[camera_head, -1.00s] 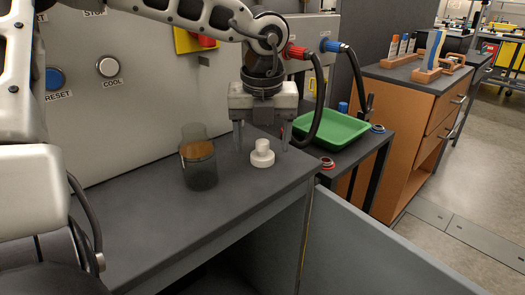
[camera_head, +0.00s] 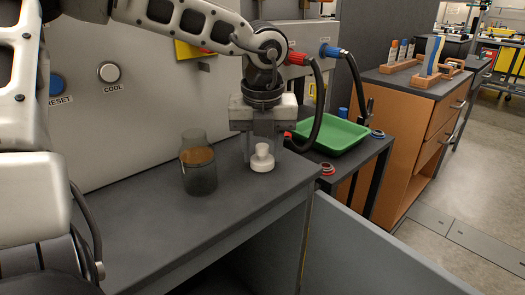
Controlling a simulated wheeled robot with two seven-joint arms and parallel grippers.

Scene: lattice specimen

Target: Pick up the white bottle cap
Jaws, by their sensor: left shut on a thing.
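The white bottle cap (camera_head: 262,160) is a wide round disc with a narrower knob on top. It sits upright on the dark grey bench top (camera_head: 180,225), near the bench's right end. My left gripper (camera_head: 263,152) points straight down from above, with its fingers on either side of the cap's knob and closed on it. The cap's base seems to rest on the bench or just at it; I cannot tell any gap. My right gripper is not in view.
A dark glass jar (camera_head: 199,172) with amber contents stands just left of the cap. A green tray (camera_head: 330,136) lies on a lower dark table to the right, with red and blue ring fittings by it. A grey panel with RESET and COOL buttons (camera_head: 107,72) rises behind.

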